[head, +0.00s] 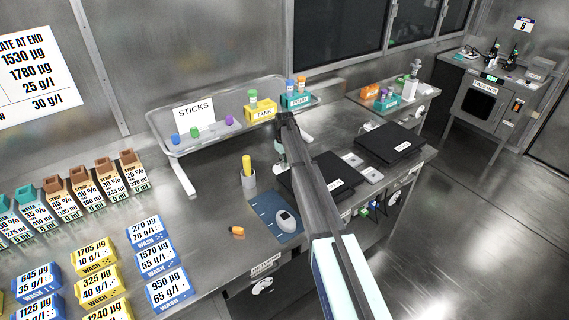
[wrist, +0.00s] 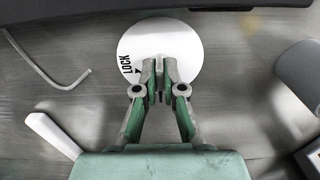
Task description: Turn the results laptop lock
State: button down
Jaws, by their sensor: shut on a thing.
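In the wrist view a white round plate (wrist: 185,35) marked LOCK, with a small black arrow, lies on the grey metal bench. My gripper (wrist: 160,88) is over its lower part, with its fingers close together. They are shut on the lock's knob, which the fingers mostly hide. In the head view my gripper (head: 281,163) is low beside a black laptop (head: 318,176), and my arm covers part of it. The lock plate cannot be made out there. A second black laptop (head: 390,143) lies farther right; the labels are too small to read.
A blue mat (head: 264,212) with a grey device (head: 287,221) and a cup with a yellow stick (head: 248,178) are left of the arm. A tray rack (head: 165,130) stands behind. In the wrist view a dark edge (wrist: 80,10) borders the plate and a cable (wrist: 45,65) lies left.

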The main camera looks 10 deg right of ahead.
jog(key=shift+f+m+b, duration=0.15)
jog(key=shift+m+b, duration=0.15)
jog(key=shift+m, duration=0.1)
jog(key=m+b, duration=0.2)
jog(key=shift+a+m, duration=0.1)
jog(key=shift+m, duration=0.3)
jog(key=m+b, duration=0.3)
jog(key=m, duration=0.2)
jog(key=shift+a+m, duration=0.1)
jog(key=shift+m, duration=0.2)
jog(key=m+b, duration=0.2)
jog(key=m, duration=0.2)
jog(key=shift+a, duration=0.1)
jog(key=m+b, duration=0.1)
jog(key=m, duration=0.3)
jog(key=shift+w, duration=0.1)
jog(key=shift+m, duration=0.4)
jog(key=c, duration=1.3)
grip_release()
